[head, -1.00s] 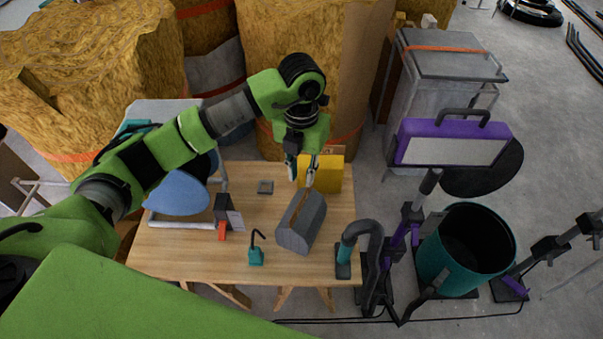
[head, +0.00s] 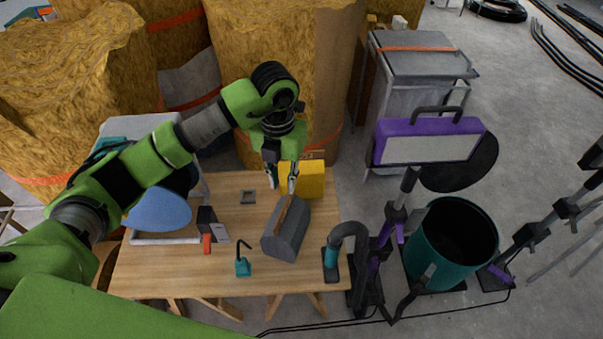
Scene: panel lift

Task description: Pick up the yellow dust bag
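The yellow dust bag (head: 311,177) stands upright and box-like near the back right edge of the wooden workbench. My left gripper (head: 282,181) points down at the bag's left end, with its two fingers apart. Its right finger covers part of the bag's front left side, and the left finger is beside the bag. No grip on the bag shows, and I cannot tell how far the fingertips are from it. My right gripper is out of view.
On the workbench (head: 160,270), a grey toolbox (head: 287,229) is just in front of the gripper. A small grey square (head: 248,197), a teal tool (head: 242,267) and a red-and-black tool (head: 208,235) lie left. A purple lamp (head: 430,140) and teal bin (head: 470,240) stand right.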

